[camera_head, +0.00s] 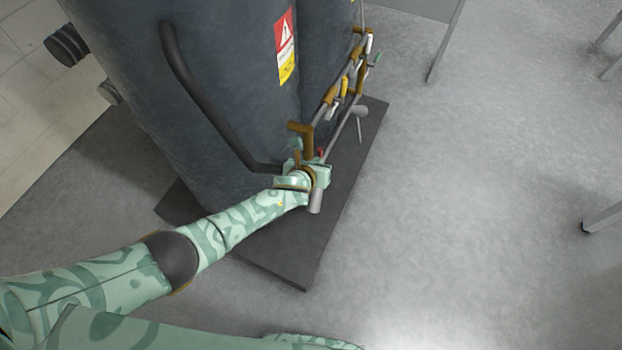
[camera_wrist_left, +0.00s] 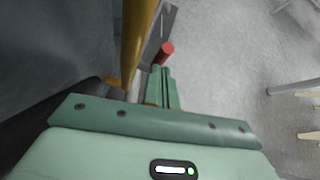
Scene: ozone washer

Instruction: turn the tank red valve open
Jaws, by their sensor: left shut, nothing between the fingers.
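The red valve (camera_head: 321,152) is a small red piece on the pipework low on the dark tank (camera_head: 235,90). In the left wrist view it is a short red cylinder (camera_wrist_left: 166,53) just beyond the fingertips. My left gripper (camera_head: 316,168) is at the pipework, right beside the red valve, and partly hides the pipes there. In the left wrist view its fingers (camera_wrist_left: 160,75) are together with nothing between them. Whether the fingertips touch the red piece I cannot tell. My right gripper is not in view.
A brass-coloured pipe (camera_wrist_left: 138,40) runs close to the left of the fingers. More pipes and fittings (camera_head: 345,85) run up along the tank. A dark base plate (camera_head: 290,255) lies under the tank.

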